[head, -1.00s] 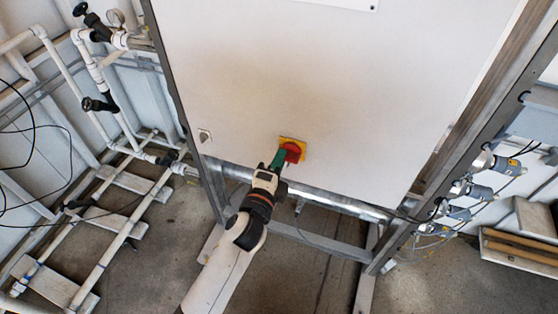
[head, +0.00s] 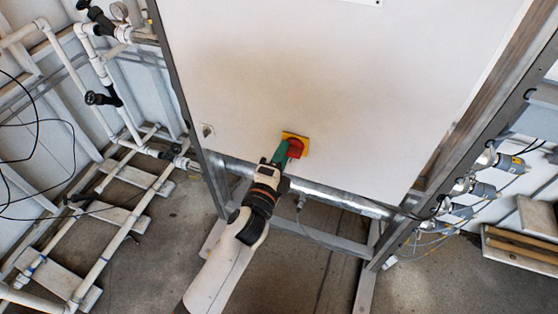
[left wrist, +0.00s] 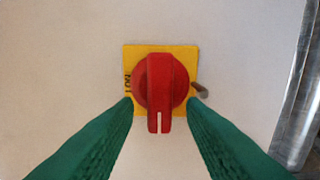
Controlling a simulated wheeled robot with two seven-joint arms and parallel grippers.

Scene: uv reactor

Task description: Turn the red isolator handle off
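The red isolator handle (head: 295,148) sits on a yellow square plate (head: 303,138) on the front of the pale cabinet panel. In the left wrist view the red handle (left wrist: 160,85) stands upright, its slotted end pointing down, on the yellow plate (left wrist: 133,54). Part of a black word shows at the plate's left edge. My left gripper (head: 284,152) is at the handle from the lower left. In the left wrist view its green fingers (left wrist: 160,108) are apart, one on each side of the handle's lower end, with gaps between. My right gripper is in neither view.
The cabinet panel (head: 330,75) is flat and clear around the handle, in a grey metal frame (head: 470,105). A small latch (head: 208,131) is at its lower left. White pipes with black valves (head: 105,97) stand at left; cylindrical fittings (head: 485,190) are at right.

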